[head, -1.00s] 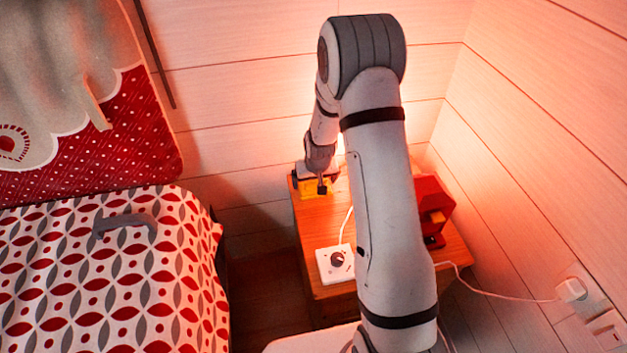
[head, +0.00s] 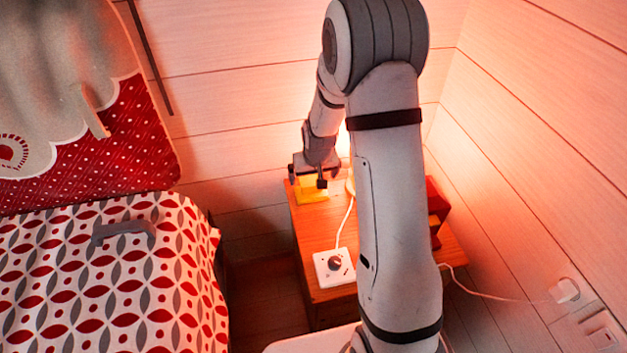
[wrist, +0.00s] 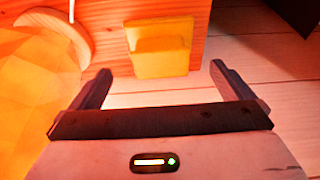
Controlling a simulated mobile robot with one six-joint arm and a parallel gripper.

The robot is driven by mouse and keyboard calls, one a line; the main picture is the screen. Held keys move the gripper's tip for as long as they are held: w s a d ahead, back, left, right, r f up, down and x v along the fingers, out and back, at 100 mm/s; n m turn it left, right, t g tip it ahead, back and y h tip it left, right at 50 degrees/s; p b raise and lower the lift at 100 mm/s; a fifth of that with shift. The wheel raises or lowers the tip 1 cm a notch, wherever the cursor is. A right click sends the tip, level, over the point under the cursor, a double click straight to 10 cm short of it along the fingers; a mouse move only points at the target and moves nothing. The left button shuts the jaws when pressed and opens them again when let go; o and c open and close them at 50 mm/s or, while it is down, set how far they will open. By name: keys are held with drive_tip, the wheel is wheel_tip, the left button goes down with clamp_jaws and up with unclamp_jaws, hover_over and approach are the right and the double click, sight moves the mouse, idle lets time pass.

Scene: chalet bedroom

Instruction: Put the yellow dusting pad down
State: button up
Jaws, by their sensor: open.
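The yellow dusting pad (head: 311,194) lies on the wooden bedside table (head: 318,232), near its far left corner. In the wrist view the pad (wrist: 160,58) sits at the table's edge, with a raised block on its flat base. My gripper (head: 314,172) is above the pad in the head view. In the wrist view its two fingers (wrist: 160,75) are spread wide with nothing between them, and the pad is beyond the tips. My arm hides part of the table.
A white dimmer box (head: 334,267) with a black knob stands at the table's front left, its cord running back. A red object (head: 437,207) stands on the right, partly behind my arm. A lamp glows at the back. The patterned bed (head: 100,270) is on the left.

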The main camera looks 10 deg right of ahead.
drive_tip(key=s+r, duration=1.2)
drive_tip(key=r, duration=0.2)
drive_tip(key=s+r, duration=0.3)
drive_tip(key=s, duration=0.4)
drive_tip(key=s+r+g, duration=0.1)
drive_tip(key=s+r, duration=0.2)
drive_tip(key=s, duration=0.5)
drive_tip(key=shift+a+g, duration=0.15)
drive_tip(key=shift+g, duration=0.15)
drive_tip(key=shift+s+r, duration=0.1)
